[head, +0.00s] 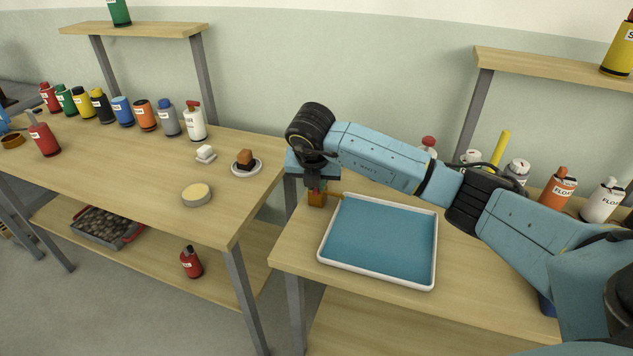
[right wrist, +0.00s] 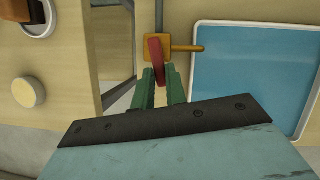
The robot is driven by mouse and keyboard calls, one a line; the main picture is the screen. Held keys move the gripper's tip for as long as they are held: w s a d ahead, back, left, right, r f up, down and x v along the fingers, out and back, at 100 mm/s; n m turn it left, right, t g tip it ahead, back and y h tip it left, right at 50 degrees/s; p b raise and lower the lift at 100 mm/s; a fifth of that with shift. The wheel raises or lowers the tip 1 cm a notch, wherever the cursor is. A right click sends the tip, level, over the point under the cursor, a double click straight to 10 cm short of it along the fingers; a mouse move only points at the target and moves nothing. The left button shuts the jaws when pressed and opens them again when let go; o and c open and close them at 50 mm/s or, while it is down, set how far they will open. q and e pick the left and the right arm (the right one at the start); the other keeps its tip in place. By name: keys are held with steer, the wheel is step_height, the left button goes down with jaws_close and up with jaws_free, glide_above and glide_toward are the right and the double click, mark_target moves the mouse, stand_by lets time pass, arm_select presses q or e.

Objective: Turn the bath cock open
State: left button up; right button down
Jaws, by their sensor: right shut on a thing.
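The bath cock is a brass body with a spout (right wrist: 188,48) reaching right over the rim of the blue bath tray, and a red lever handle (right wrist: 156,58). The lever points toward my gripper, roughly square to the spout. In the head view the cock's brass body (head: 317,199) stands at the tray's left back corner, partly hidden by my gripper. My right gripper (right wrist: 161,86) has its green fingers shut on the end of the red lever; it also shows from above in the head view (head: 316,187). The bath tray (head: 327,247) has a white rim and blue inside. My left gripper is not in view.
Bottles, including an orange one (head: 558,189) and a white one (head: 603,200), stand right, behind my arm. The left bench (head: 110,165) holds several bottles, a white block (head: 205,151) and a round yellow-topped dish (head: 197,195). A gap separates the benches.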

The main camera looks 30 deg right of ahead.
steer(key=c, duration=1.4)
jaws_free()
steer(key=shift+c, duration=0.2)
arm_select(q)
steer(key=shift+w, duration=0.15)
arm_select(e)
steer(key=shift+r, duration=0.1)
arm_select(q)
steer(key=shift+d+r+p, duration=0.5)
arm_select(e)
steer(key=v, duration=1.3)
steer(key=shift+r, duration=0.1)
